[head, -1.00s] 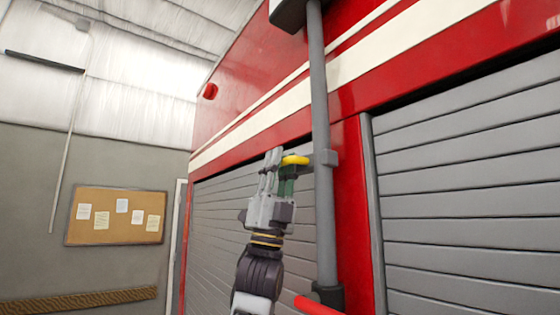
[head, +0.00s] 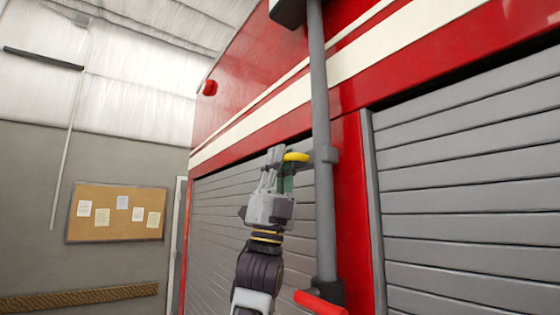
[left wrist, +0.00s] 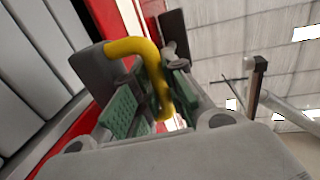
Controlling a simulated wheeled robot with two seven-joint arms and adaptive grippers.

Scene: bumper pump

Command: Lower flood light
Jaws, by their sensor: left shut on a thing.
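A grey vertical pole (head: 321,110) stands against the red vehicle. The underside of a dark box, perhaps the flood light (head: 287,10), shows at its top and is mostly cut off by the frame edge. A yellow handle (head: 296,157) sticks out to the left from a grey collar on the pole. My left gripper (head: 279,169) is at this handle. In the left wrist view, the bent yellow handle (left wrist: 136,47) runs down between the green finger pads, and my left gripper (left wrist: 148,98) is shut on it. My right gripper is not in view.
A red lever (head: 318,302) sticks out near the pole's foot. Grey roller shutters (head: 470,190) lie behind and to the right of the pole. A cork board (head: 116,214) hangs on the far wall at left. The room left of my arm looks free.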

